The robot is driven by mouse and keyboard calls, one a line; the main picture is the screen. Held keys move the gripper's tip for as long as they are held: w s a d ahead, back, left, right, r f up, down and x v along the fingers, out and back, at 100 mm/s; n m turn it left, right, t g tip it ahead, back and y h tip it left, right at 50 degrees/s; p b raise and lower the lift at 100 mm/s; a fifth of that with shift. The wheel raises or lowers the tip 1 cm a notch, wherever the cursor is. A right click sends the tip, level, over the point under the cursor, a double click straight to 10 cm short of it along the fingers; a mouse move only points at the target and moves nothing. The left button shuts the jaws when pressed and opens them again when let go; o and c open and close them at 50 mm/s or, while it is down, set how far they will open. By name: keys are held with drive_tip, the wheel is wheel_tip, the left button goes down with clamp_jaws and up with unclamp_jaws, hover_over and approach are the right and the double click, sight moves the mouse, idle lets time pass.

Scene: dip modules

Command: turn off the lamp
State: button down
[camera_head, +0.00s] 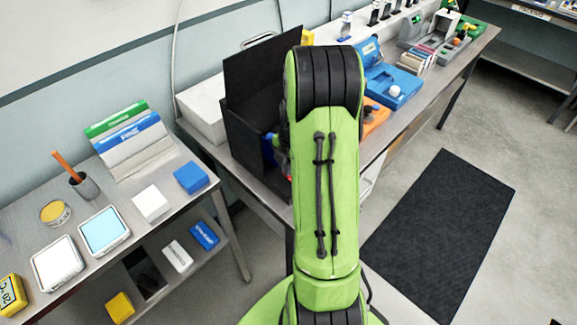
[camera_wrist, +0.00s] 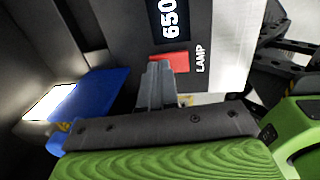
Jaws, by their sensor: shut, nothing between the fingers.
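A red rectangular switch (camera_wrist: 178,61) sits on a grey panel (camera_wrist: 205,30) beside the printed word LAMP in the wrist view. My gripper (camera_wrist: 157,72) is shut and empty, its fingertips at the left part of the red switch and overlapping it. I cannot tell whether they touch it. A bright glowing white patch (camera_wrist: 48,103) shows at the left, next to a blue part (camera_wrist: 95,98); the lamp itself is not clearly seen. In the head view my green arm hides the switch and most of the gripper, in front of a black open box (camera_head: 247,125).
A label reading 650 (camera_wrist: 170,20) is above the switch. In the head view, a white box (camera_head: 203,107) stands left of the black box. A blue case (camera_head: 392,88) and an orange item (camera_head: 375,118) lie right of my arm. Floor is open around the dark mat (camera_head: 440,225).

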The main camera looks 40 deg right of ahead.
drive_tip(key=shift+f+g, duration=0.25)
drive_tip(key=shift+g, duration=0.05)
